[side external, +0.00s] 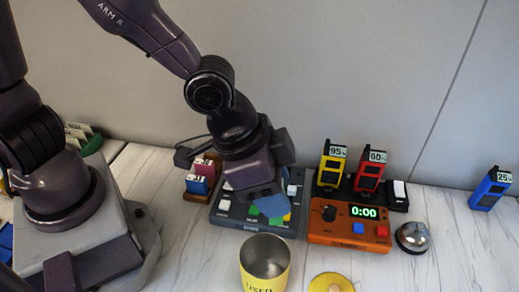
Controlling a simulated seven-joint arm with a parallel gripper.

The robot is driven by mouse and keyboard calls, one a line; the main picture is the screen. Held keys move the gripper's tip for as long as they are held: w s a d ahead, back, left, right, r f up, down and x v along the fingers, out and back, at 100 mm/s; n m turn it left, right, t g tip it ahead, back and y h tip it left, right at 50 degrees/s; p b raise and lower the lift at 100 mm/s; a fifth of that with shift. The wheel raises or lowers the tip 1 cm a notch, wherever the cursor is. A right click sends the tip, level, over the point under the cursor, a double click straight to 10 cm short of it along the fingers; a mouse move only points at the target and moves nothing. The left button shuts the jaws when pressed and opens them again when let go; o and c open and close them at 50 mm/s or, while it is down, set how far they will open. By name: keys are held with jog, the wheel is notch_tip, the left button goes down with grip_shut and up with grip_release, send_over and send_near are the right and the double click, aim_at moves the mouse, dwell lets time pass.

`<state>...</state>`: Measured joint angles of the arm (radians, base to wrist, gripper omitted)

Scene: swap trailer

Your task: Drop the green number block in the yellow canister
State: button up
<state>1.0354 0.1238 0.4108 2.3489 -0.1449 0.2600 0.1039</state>
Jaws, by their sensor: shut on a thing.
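The yellow canister (264,283) stands open and upright at the front centre, with a bare metal inside and dark lettering on its front. My gripper (264,207) points down over the grey button panel, behind the canister and a little above it in the picture. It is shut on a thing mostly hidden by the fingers. A green patch (275,220) shows just below the fingertips and appears to be part of the green number block; its number cannot be read. My gripper is not over the canister's mouth.
A yellow disc (331,283) lies right of the canister. The grey panel (228,218), an orange timer (345,232) and a bell (413,237) stand behind. A wooden tray (199,186) holds pink and blue blocks. Yellow and red battery packs stand in a dock; a blue one is far right.

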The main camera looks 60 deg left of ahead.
jog(key=s+d+f+m, duration=0.2)
jog(key=d+f, duration=0.1)
jog(key=f, duration=0.2)
jog(key=shift+s+g+h, duration=0.25)
jog(key=shift+g+h, duration=0.05)
dwell(0.4)
jog(key=o, duration=1)
jog(key=shift+r, duration=0.1)
jog(key=v, duration=1.3)
